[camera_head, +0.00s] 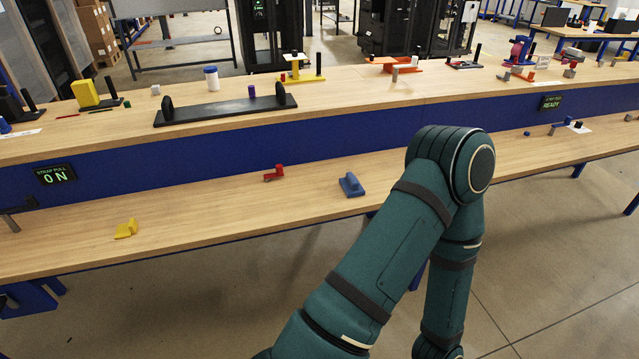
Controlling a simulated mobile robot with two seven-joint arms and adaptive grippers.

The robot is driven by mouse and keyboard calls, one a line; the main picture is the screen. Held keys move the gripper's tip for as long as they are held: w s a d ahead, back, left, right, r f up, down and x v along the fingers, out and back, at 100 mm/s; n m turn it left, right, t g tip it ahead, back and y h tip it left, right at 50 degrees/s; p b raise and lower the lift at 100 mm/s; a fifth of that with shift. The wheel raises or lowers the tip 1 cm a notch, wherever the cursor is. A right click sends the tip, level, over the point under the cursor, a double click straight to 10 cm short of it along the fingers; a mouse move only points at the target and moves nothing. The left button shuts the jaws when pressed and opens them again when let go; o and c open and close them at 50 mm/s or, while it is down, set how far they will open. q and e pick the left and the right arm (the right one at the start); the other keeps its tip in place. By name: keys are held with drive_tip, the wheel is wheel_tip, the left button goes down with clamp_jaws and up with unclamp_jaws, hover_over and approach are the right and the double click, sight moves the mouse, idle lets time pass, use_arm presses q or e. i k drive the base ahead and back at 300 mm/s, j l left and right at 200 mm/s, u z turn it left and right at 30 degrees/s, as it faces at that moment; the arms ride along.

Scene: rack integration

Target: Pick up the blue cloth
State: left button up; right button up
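I see no blue cloth that I can make out in the head view. A small blue angled block (351,186) sits on the lower wooden shelf, left of my raised teal arm. It looks rigid, with an upright part on a flat base. My arm bends at a high elbow over the shelf edge and hangs down in front of it. Its gripper is below the picture. My other gripper is also out of view.
The lower shelf (220,206) also carries a red angled block (274,173) and a yellow one (127,228), with clear wood between them. The upper shelf (350,98) holds a black fixture (215,111), a white jar with a blue lid (212,79) and several coloured fixtures.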

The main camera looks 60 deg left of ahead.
sight(350, 185)
drive_tip(key=u, duration=1.85)
